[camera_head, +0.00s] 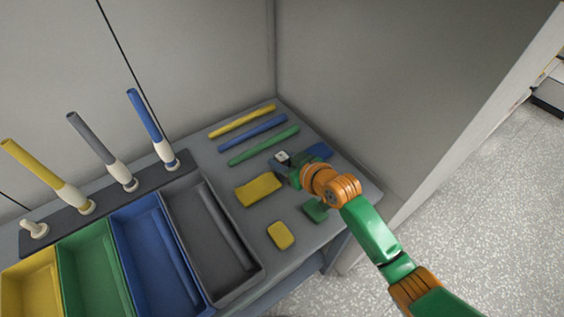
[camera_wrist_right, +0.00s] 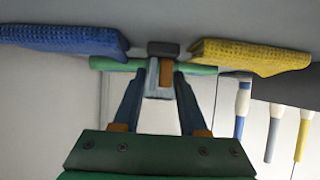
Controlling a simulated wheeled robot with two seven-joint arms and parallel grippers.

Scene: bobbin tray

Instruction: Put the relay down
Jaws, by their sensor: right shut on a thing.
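My right gripper (camera_head: 284,165) is low over the right part of the grey table. In the right wrist view its two fingers (camera_wrist_right: 158,82) are closed on a small light-grey and orange piece, which I take to be the relay (camera_wrist_right: 152,78). In the head view the relay shows as a small whitish block (camera_head: 283,156) at the fingertips, partly hidden by the gripper. I cannot tell whether it touches the table. My left gripper is not in view.
Yellow (camera_head: 258,189) and blue (camera_head: 318,151) cloths lie on either side of the gripper. Green (camera_head: 264,146), blue (camera_head: 253,133) and yellow (camera_head: 242,122) rods lie behind. A smaller yellow piece (camera_head: 281,235) lies in front. Coloured bins (camera_head: 262,272) and upright bobbins (camera_head: 165,150) stand left.

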